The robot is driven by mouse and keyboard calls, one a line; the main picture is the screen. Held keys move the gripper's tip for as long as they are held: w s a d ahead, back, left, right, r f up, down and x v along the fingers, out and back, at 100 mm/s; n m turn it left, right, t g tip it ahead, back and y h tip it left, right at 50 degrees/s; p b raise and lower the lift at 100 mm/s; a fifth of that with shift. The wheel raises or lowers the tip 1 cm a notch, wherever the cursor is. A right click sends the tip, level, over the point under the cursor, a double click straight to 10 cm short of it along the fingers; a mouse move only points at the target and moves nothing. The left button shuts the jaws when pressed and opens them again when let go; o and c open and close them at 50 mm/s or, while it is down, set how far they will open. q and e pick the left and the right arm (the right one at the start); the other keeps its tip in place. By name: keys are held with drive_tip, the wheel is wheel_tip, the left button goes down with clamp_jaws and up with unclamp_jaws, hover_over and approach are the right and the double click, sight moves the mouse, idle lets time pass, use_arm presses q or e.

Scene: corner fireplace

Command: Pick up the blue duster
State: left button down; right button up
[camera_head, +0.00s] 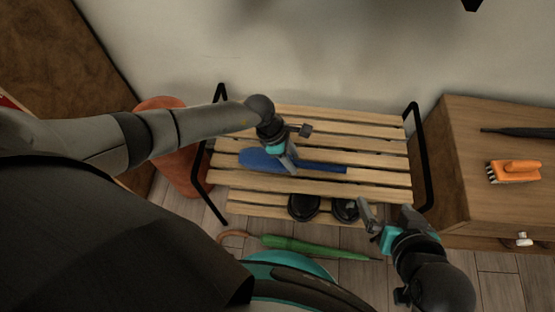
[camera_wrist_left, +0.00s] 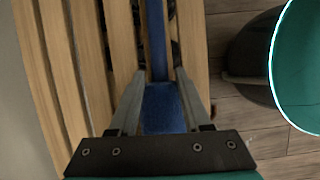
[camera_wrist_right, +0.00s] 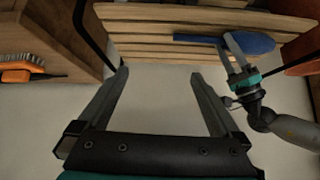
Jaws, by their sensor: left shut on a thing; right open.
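The blue duster (camera_head: 320,168) lies along the slatted wooden bench (camera_head: 375,132), with its wide head to the left and its thin handle to the right. My left gripper (camera_head: 288,163) is over the bench and shut on the duster near where the head meets the handle. In the left wrist view the duster (camera_wrist_left: 163,108) runs between the two fingers. The right wrist view also shows the duster (camera_wrist_right: 256,42) with the left gripper on it. My right gripper (camera_head: 366,214) is open and empty, in front of the bench's right end.
Dark shoes (camera_head: 303,207) stand on the bench's lower shelf. A green umbrella (camera_head: 295,244) lies on the floor in front. A wooden cabinet (camera_head: 460,150) at the right bears an orange brush (camera_head: 516,170) and a dark folded umbrella (camera_head: 520,132). An orange vase-like object (camera_head: 180,170) stands left of the bench.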

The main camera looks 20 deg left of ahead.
sight(299, 162)
use_arm(q)
drive_tip(key=shift+r, duration=0.2)
use_arm(e)
drive_tip(key=shift+s, duration=0.15)
